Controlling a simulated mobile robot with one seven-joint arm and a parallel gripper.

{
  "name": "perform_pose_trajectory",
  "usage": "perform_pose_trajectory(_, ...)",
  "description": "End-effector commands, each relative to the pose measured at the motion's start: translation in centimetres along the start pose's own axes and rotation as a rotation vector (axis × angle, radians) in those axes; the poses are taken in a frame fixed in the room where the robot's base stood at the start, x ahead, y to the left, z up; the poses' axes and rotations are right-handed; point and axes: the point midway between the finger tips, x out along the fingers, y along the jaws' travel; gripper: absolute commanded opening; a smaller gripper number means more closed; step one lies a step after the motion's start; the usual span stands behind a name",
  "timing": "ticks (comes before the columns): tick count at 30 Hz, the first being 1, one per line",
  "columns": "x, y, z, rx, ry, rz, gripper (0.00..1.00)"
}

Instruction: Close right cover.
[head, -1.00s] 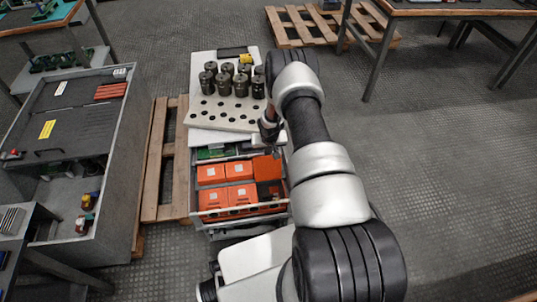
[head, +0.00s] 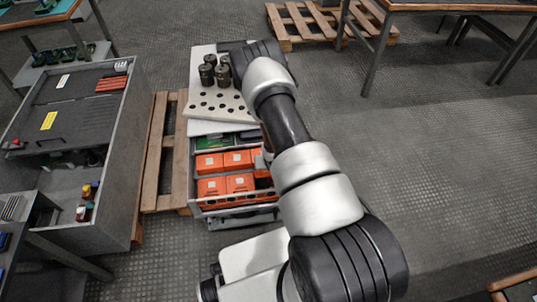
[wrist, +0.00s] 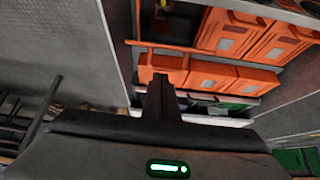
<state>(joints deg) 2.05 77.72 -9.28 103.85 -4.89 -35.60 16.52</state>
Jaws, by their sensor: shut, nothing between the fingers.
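Orange boxes with pale labels sit in two rows in the cart's open drawer. In the wrist view, the compartment at the end of one row is open (wrist: 172,25), its inside dark with small red and yellow parts. A thin orange strip (wrist: 165,46) along its edge looks like the raised right cover seen nearly edge-on. My gripper (wrist: 160,82) is shut and empty. Its tips appear just short of the strip in the picture; I cannot tell whether they touch. In the head view, my arm hides the gripper and the right cover.
The drawer's grey side wall (wrist: 105,50) runs close beside the compartment. Closed orange boxes (head: 240,183) fill the drawer's left and middle. A pale plate with holes (head: 218,105) and dark cylinders lies behind. A wooden pallet (head: 162,160) lies left; the floor at right is clear.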

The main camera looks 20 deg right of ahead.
Motion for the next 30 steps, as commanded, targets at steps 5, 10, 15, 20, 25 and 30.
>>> perform_pose_trajectory(5, -0.2, 0.1, 2.5, 0.001, -0.002, 0.000, 0.00)
perform_pose_trajectory(10, -0.2, 0.1, 4.4, 0.001, -0.001, 0.000, 0.00)
perform_pose_trajectory(15, 0.0, 0.2, 5.9, 0.000, -0.001, 0.000, 0.00)
perform_pose_trajectory(20, 0.2, 0.2, 6.9, 0.000, -0.001, 0.000, 0.00)
perform_pose_trajectory(25, 0.3, 0.1, 7.3, 0.000, 0.001, -0.001, 0.00)
perform_pose_trajectory(30, 0.3, 0.1, 7.5, 0.000, 0.001, -0.001, 0.00)
